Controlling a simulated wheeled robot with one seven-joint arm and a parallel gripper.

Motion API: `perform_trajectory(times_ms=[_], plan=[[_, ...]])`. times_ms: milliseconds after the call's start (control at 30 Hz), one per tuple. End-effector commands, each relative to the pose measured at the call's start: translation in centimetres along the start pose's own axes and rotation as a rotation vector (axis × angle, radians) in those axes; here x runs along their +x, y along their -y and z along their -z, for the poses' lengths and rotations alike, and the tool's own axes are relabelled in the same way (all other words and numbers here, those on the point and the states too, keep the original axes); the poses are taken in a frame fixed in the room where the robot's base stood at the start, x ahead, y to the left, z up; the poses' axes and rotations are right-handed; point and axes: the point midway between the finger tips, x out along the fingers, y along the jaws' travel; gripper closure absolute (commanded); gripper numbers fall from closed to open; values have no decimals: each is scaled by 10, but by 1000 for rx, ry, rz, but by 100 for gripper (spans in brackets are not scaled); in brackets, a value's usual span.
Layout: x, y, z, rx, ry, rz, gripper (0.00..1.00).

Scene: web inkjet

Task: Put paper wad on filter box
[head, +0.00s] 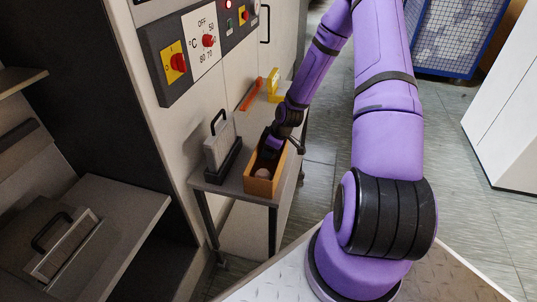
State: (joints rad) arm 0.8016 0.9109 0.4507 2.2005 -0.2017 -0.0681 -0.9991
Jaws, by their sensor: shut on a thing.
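The paper wad (262,174), a small pale round thing, shows low inside the near end of an orange open-topped box (262,188) on the small grey side table. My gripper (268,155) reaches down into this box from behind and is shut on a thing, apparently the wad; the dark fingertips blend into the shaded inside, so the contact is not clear. I cannot tell for certain which thing is the filter box; a grey panel-like filter with a black handle (219,145) stands upright in a black holder just left of the orange box.
The grey side table (210,187) stands against the machine with its control panel (205,42). A yellow item (273,84) and an orange-red bar (252,95) are at its far end. Another handled filter (65,247) lies on a shelf at lower left. Floor right is mostly clear.

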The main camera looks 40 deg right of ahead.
Motion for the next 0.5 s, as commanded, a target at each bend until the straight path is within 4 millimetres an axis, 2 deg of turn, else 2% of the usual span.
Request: perform_trajectory(times_ms=[133,500], plan=[[18,1,-8,0,0,3,68],[22,0,-9,-1,0,1,68]])
